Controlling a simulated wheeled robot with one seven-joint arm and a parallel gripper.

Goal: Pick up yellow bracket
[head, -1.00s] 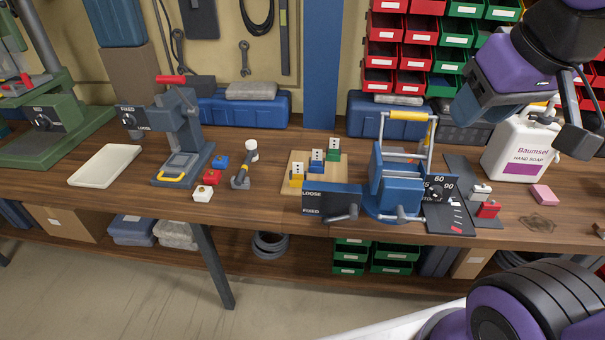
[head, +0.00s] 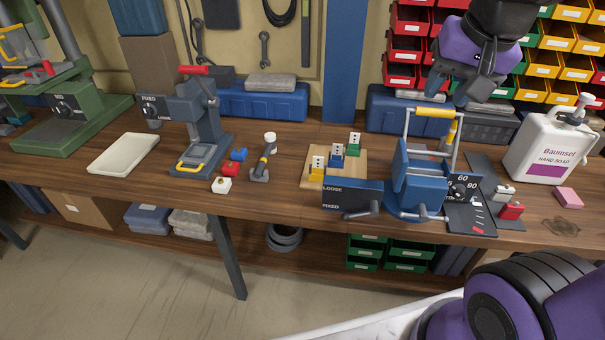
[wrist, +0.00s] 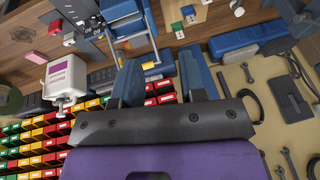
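The yellow bracket (head: 317,168) stands upright on a light wooden board (head: 319,185) on the workbench, in the head view. It has a pale plate with dark holes. A blue bracket (head: 337,156) and a green bracket (head: 354,144) stand behind it to the right on the same board. My gripper (head: 450,92) is up and to the right of the board, above the blue vise-like fixture. In the wrist view my gripper (wrist: 161,80) has its two fingers apart with nothing between them. I cannot clearly make out the yellow bracket in the wrist view.
The blue fixture (head: 420,175) with a tall handle stands right of the board, with a dark LOOSE/FIXED panel (head: 345,196) in front. A soap bottle (head: 548,147) is far right.

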